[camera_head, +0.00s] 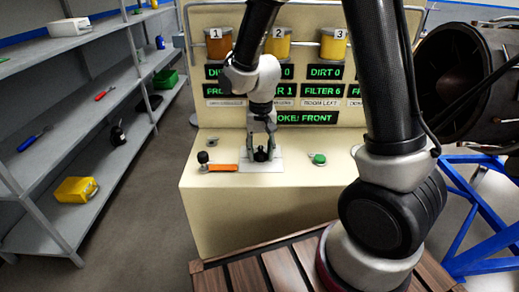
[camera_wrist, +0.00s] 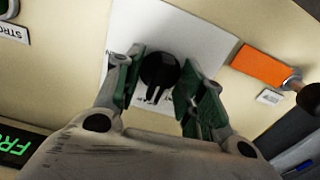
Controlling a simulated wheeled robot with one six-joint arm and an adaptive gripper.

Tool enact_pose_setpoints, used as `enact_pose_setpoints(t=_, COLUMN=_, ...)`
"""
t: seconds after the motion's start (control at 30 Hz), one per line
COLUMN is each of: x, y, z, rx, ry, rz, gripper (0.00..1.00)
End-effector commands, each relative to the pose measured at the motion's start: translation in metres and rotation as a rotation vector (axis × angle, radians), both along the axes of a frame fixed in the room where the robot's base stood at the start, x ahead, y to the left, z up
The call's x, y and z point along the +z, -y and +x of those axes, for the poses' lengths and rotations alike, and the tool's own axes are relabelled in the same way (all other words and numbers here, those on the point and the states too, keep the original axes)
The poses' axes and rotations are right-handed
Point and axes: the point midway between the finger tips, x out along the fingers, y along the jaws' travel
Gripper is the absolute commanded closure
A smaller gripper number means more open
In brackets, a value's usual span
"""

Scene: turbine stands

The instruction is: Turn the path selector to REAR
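The path selector is a black round knob (camera_wrist: 158,72) on a white plate (camera_wrist: 195,38) in the wrist view. In the head view the knob (camera_head: 261,155) is partly hidden by my gripper, and the plate (camera_head: 262,167) lies on the cream console's ledge. My gripper (camera_wrist: 157,88) is over the knob with one finger on each side; gaps show between the fingers and the knob, so it is open around it. In the head view my gripper (camera_head: 262,150) points down at the plate. The display on the console (camera_head: 305,118) reads "...OKE: FRONT". The plate's lettering is mostly hidden.
An orange lever with a black knob (camera_head: 222,167) lies left of the plate, and a green button (camera_head: 319,158) sits to its right. Numbered jars (camera_head: 277,43) stand above the displays. Grey shelves (camera_head: 95,180) stand at left, a blue frame (camera_head: 475,210) at right.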

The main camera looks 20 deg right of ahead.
Motion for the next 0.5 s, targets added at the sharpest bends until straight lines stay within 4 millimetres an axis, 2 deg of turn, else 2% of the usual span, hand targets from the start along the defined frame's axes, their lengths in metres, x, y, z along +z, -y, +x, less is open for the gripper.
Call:
enact_pose_setpoints(t=0.33, x=0.001, y=0.000, z=0.000, rx=0.001, ry=0.000, rz=0.000, gripper=0.53)
enact_pose_setpoints(t=0.5, x=0.012, y=0.000, z=0.001, rx=0.001, ry=0.002, rz=0.001, gripper=0.53)
